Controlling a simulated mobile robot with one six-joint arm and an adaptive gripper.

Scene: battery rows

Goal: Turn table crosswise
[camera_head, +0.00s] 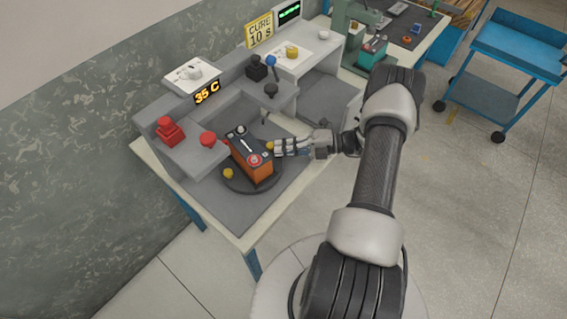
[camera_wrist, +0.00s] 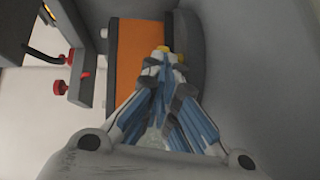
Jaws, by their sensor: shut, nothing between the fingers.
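A dark round turntable (camera_head: 235,182) sits on the grey bench top and bears an orange battery (camera_head: 260,172) with a black top. One yellow knob (camera_head: 228,173) is at the turntable's near left; another yellow knob (camera_head: 270,145) is at its far right. My gripper (camera_head: 277,148) is shut and empty beside the far right knob. In the wrist view, my closed fingertips (camera_wrist: 166,60) are right at a yellow knob (camera_wrist: 165,48), in front of the battery's orange side (camera_wrist: 140,60). I cannot tell if they touch it. The turntable also shows there (camera_wrist: 192,50).
A red button (camera_head: 208,139) and a red knob fixture (camera_head: 170,132) stand left of the battery. A grey bracket with a black knob (camera_head: 271,90) overhangs behind my gripper. A "35 C" display (camera_head: 207,92) is at the back. A blue cart (camera_head: 500,75) stands far right.

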